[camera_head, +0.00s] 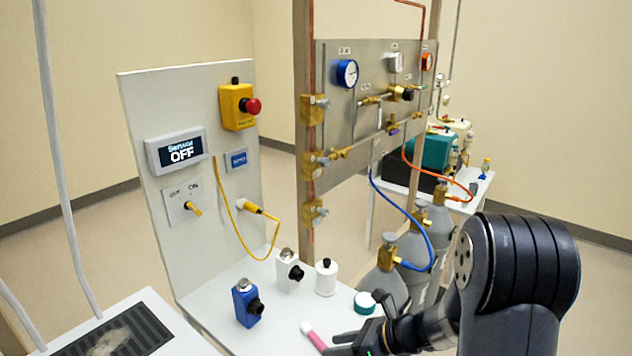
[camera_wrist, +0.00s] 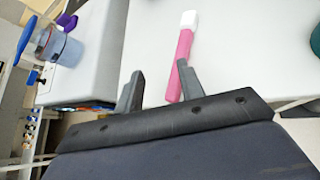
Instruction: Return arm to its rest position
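My arm reaches in from the lower right of the head view. My gripper (camera_head: 347,344) is low over the front edge of the white table (camera_head: 275,320). In the wrist view my gripper (camera_wrist: 158,80) has its two fingers apart with nothing held between them. A pink stick with a white end (camera_wrist: 184,55) lies on the white surface just beyond the right finger, which overlaps its near end in the picture. It also shows in the head view (camera_head: 314,338), left of my gripper.
Grey gas cylinders (camera_head: 383,282) stand behind the arm. A switch panel (camera_head: 150,110) reading OFF and a gauge panel (camera_head: 335,120) rise behind.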

